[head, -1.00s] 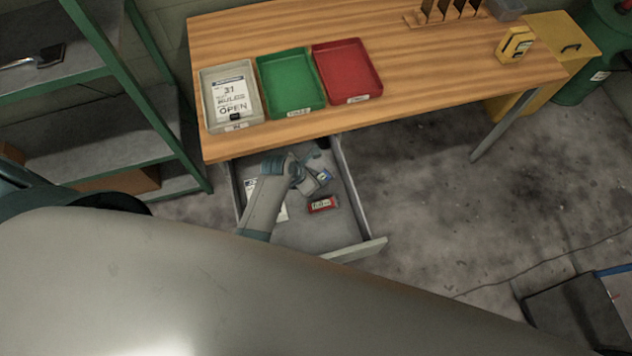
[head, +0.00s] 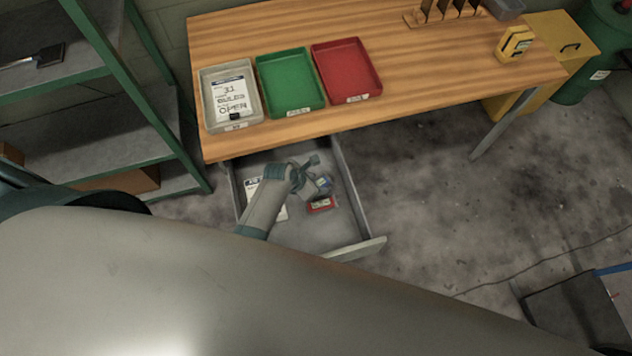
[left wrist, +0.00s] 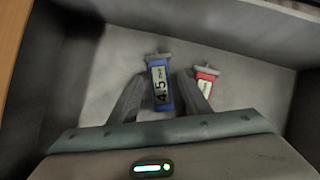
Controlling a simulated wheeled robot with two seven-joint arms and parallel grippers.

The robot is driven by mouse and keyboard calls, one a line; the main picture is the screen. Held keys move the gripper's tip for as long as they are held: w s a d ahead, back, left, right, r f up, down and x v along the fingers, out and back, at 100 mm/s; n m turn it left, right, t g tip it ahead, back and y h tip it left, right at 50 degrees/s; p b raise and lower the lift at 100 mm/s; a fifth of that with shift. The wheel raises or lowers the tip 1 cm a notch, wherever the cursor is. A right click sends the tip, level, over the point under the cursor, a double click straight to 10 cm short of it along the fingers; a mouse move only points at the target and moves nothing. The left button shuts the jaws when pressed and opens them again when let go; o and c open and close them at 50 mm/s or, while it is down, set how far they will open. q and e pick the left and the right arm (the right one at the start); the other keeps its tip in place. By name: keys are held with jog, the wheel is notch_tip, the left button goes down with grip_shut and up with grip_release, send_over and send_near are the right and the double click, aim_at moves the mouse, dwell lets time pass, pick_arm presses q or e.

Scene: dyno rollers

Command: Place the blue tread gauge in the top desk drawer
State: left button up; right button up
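The blue tread gauge (left wrist: 160,86) shows a "4.5" display in the left wrist view, between the two fingers of my left gripper (left wrist: 160,84). In the head view the gauge (head: 324,183) is inside the open desk drawer (head: 345,246), partly hidden by the gripper. My left gripper (head: 314,172) reaches down into the drawer with its fingers spread and narrow gaps beside the gauge. The gauge appears to be at the drawer floor; exact contact is hard to tell. My right gripper is not in view.
A red gauge (head: 321,204) lies beside the blue one, close to a finger. A white printed sheet (head: 253,186) is at the drawer's left. Grey, green (head: 291,82) and red (head: 347,70) trays sit on the wooden desk (head: 440,75) above. A green-framed shelf (head: 115,70) stands at left.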

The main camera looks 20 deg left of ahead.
pick_arm(q)
jog(key=shift+r, duration=0.15)
jog(key=v, duration=1.1)
jog(key=shift+s+r, duration=0.25)
jog(key=shift+r, duration=0.1)
jog(key=shift+a, duration=0.15)
dwell(0.4)
